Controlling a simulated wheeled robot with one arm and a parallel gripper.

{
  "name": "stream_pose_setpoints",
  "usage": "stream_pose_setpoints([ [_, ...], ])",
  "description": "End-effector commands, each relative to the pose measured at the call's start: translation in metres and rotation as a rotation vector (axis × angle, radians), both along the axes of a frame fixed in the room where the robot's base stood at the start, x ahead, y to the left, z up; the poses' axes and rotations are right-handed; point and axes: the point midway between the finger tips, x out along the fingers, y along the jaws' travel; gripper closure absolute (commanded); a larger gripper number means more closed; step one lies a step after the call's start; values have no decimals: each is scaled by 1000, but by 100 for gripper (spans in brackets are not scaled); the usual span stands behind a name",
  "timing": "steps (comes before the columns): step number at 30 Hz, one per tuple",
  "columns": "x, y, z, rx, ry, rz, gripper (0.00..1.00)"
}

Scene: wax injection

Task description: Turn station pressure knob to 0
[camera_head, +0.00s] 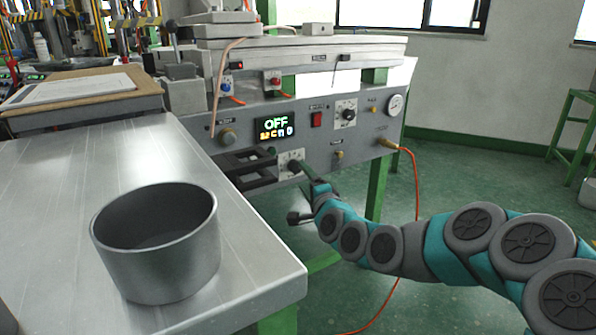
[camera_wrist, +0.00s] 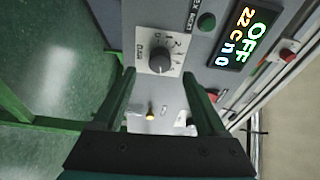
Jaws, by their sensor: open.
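The lower dial knob, taken as the pressure knob (camera_head: 290,166), sits on the station's front panel below the lit display. In the wrist view this dark knob (camera_wrist: 160,62) stands on a white numbered plate. Its exact pointer setting is too small to read. My gripper (camera_head: 303,172) is at this dial in the head view, partly covering it. In the wrist view my gripper (camera_wrist: 158,76) is open, its two dark green fingers on either side of the knob's line, with nothing held. I cannot tell whether the fingertips touch the panel.
The display (camera_head: 275,126) reads OFF, also in the wrist view (camera_wrist: 245,38). An upper dial (camera_head: 346,112), a red switch (camera_head: 316,119) and a gauge (camera_head: 396,105) are nearby. A grey pot (camera_head: 157,262) stands on the metal table (camera_head: 60,215). An orange hose (camera_head: 416,200) hangs right.

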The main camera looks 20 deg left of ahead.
Motion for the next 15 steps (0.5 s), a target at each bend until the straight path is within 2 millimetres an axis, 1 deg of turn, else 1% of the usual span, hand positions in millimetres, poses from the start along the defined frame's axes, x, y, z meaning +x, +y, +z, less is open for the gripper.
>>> stream_pose_setpoints([
  [1, 7, 5, 0, -3, -2, 0, 26],
  [4, 17, 13, -2, -5, 2, 2, 26],
  [7, 28, 19, 1, -4, -1, 0, 26],
  [15, 44, 30, 0, -2, 0, -1, 26],
])
